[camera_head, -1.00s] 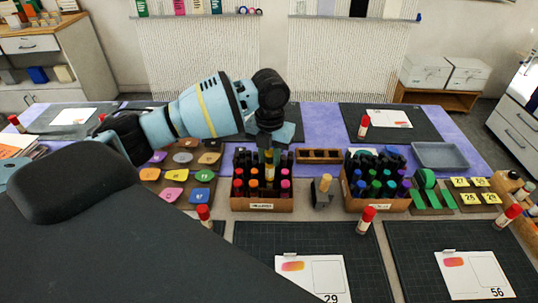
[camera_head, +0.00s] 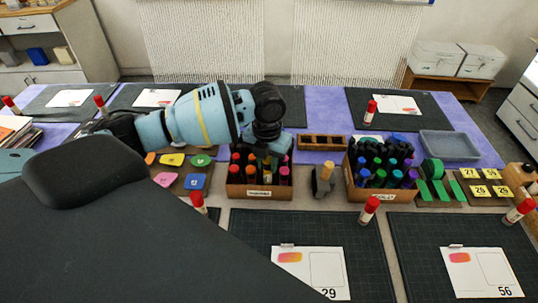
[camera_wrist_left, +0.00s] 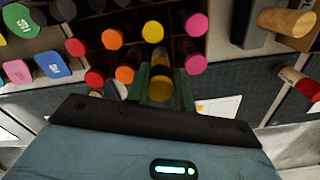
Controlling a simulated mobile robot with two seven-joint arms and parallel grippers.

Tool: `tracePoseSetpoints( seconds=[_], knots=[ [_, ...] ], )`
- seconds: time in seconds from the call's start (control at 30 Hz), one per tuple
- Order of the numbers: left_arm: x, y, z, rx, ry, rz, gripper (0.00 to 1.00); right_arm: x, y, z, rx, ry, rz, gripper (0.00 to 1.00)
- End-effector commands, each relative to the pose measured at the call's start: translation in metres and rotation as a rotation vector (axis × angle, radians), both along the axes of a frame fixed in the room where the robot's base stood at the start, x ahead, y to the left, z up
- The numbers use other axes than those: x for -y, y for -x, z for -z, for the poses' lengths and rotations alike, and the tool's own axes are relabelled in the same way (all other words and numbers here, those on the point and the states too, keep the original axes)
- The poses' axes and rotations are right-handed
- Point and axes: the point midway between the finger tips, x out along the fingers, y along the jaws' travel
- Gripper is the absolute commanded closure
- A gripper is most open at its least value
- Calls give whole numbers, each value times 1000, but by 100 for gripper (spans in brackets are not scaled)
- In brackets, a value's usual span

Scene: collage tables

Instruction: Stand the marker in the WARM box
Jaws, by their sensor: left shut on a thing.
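The marker, with a dark yellow end (camera_wrist_left: 160,88), is between the fingers of my left gripper (camera_head: 268,158), which is shut on it. It stands roughly upright among the other markers in the WARM box (camera_head: 240,191). Its end looks nearer the wrist camera than the neighbouring ends. Its lower end is hidden, so I cannot tell whether it touches the box floor. Red, orange, pink and yellow markers stand around it; a pink one (camera_wrist_left: 196,64) is close beside one finger. My right gripper is not in view.
A second box (camera_head: 385,196) of green, blue and purple markers stands to the right. Between the boxes is a grey block holding a wooden peg (camera_head: 325,172). A wooden tray (camera_head: 322,142) lies behind. Coloured tags (camera_head: 172,160) lie left. Dark mats with cards lie in front.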

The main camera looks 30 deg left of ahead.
Motion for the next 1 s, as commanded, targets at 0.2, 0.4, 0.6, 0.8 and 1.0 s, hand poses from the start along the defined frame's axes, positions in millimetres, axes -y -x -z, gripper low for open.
tracePoseSetpoints(
  seconds=[0.2,0.4,0.6,0.8,1.0],
  knots=[
    [0,0,21,-4,0,0,86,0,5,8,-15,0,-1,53],
    [0,1,30,-3,0,0,86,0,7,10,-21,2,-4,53],
    [0,0,33,-1,0,0,86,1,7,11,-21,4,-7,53],
    [0,0,33,-1,0,0,86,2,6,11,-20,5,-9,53],
    [0,0,33,-1,0,0,55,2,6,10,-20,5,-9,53]
  ],
)
